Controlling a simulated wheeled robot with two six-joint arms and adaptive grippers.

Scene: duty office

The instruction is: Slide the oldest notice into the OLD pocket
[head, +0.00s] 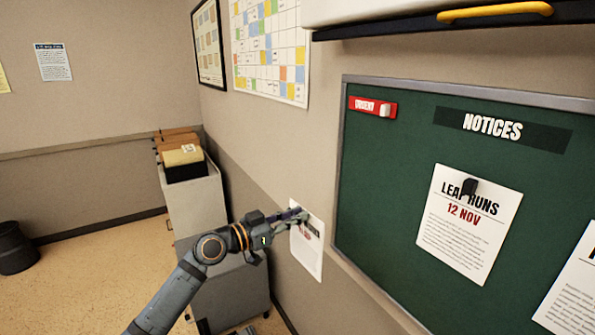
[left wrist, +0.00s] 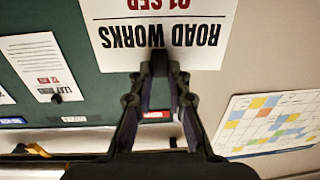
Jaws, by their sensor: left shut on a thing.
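My left gripper (head: 297,215) is shut on the top edge of a white notice (head: 308,250), which hangs from it left of the green board, in front of the wall. In the left wrist view the notice (left wrist: 205,55) appears upside down, reading ROAD WORKS with a red SEP date, between my fingertips (left wrist: 160,65). The green NOTICES board (head: 390,170) holds a notice reading LEAF RUNS, 12 NOV (head: 460,240), under a dark clip. Another notice (head: 575,285) is cut off at the right edge. I see no pocket marked OLD. My right gripper is not in view.
A grey cabinet (head: 195,205) stands against the wall with folders (head: 180,155) on top. A red URGENT label (head: 370,106) is on the board. A wall planner (head: 270,50) hangs left of the board. A dark bin (head: 15,250) stands at far left; the floor between is clear.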

